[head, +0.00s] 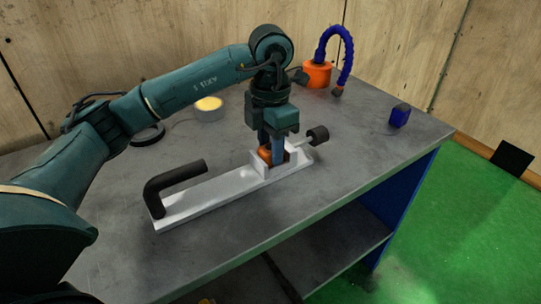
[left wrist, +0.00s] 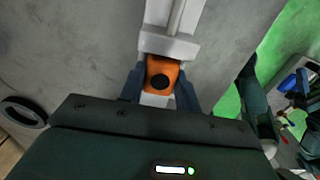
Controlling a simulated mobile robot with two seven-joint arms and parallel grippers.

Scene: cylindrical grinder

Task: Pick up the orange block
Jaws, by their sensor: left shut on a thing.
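The orange block (head: 266,153) sits in the white clamp fixture (head: 222,196) on the grey table, largely hidden by the fingers in the head view. In the left wrist view the orange block (left wrist: 161,74) shows a dark round spot and lies between the two fingers. My left gripper (head: 272,150) points down over the fixture's right end and is shut on the block. It also shows in the left wrist view (left wrist: 160,88). The block is still at the fixture; whether it is clear of its base cannot be told. My right gripper is not in view.
The fixture has a black handle (head: 174,183) at left and a black knob (head: 319,134) at right. The table's front is clear.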

